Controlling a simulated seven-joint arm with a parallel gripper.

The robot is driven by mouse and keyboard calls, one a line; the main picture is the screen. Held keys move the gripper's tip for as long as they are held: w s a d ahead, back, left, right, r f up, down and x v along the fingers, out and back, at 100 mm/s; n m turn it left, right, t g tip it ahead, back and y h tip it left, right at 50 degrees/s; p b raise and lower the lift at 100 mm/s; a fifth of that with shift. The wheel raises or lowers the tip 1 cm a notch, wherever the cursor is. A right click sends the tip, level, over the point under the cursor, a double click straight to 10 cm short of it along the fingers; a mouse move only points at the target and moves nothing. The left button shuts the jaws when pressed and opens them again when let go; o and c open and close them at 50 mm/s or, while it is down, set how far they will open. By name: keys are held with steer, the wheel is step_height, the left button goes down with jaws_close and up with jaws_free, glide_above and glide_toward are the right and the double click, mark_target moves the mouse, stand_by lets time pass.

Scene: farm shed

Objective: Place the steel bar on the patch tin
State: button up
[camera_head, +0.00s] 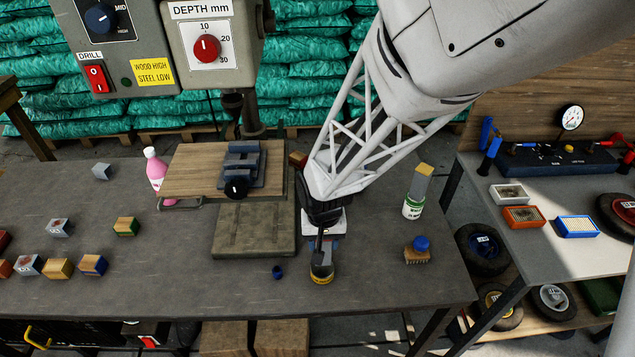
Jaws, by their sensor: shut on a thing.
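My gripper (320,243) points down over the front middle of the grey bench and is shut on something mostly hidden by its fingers. Directly below the fingertips is a small round dark piece with a yellow lower rim (321,275). I cannot tell whether it is the held thing or a tin under it. A small blue and red patch shows beside the fingers, too small to name. To the right, a white and green container (413,208) stands with a grey upright piece (421,184) with a tan top directly above or behind it. I cannot surely identify the steel bar or patch tin.
A drill stand with a wooden board (185,170) and dark vise (241,165) is left of my gripper. A blue-knobbed brush (418,250) lies right. A small blue cup (278,272) is close left. Several blocks and a pink bottle (154,168) are farther left.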

mark_target(323, 249)
steer(key=shift+f, duration=0.1)
steer(key=shift+f, duration=1.65)
steer(key=shift+f, duration=0.1)
steer(key=o, duration=1.1)
step_height(323, 249, up, 12)
steer(key=shift+r, duration=0.15)
